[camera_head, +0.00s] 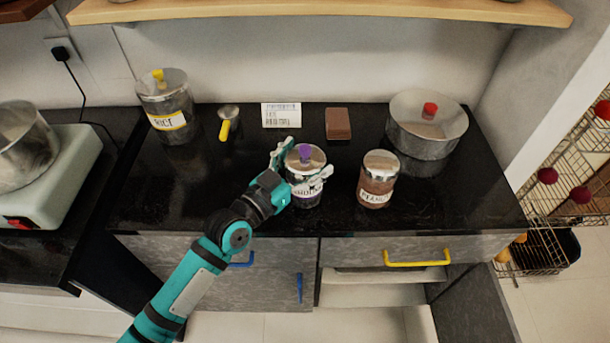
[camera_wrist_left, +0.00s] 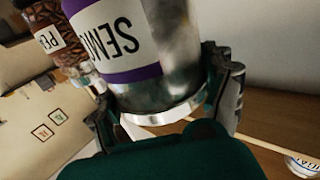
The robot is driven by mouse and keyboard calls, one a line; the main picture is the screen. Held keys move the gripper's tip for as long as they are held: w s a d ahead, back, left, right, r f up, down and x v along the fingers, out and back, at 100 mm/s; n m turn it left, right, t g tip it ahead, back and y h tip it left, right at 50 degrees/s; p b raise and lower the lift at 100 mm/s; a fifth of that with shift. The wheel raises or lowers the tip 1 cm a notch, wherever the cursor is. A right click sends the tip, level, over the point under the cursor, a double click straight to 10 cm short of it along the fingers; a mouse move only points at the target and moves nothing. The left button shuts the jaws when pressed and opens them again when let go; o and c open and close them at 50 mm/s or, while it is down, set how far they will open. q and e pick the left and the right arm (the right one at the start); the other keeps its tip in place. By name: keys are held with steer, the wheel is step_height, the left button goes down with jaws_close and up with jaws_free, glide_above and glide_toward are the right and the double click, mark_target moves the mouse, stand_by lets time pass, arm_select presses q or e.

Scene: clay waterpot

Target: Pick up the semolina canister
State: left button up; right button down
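The semolina canister (camera_head: 305,195) is a glass-and-metal jar with a shiny lid, a purple knob and a purple-edged white label. It is upright at the front middle of the black counter (camera_head: 240,200); whether its base touches the counter is unclear. My left gripper (camera_head: 303,169) has one finger on each side of the canister near its lid. The left wrist view shows the canister (camera_wrist_left: 165,50) upside down between both fingers, which look pressed against it. Part of its label is hidden behind a finger in the head view. My right gripper is not in view.
A jar with brown contents (camera_head: 377,185) stands close right of the canister. A large pot (camera_head: 427,140), brown block (camera_head: 338,124), white card (camera_head: 281,115), yellow-handled tool (camera_head: 226,126) and rice canister (camera_head: 168,115) are farther back. A wooden shelf (camera_head: 320,10) runs above.

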arm_select(q)
steer(key=c, duration=0.9)
steer(key=shift+r, duration=0.15)
steer(key=shift+r, duration=0.15)
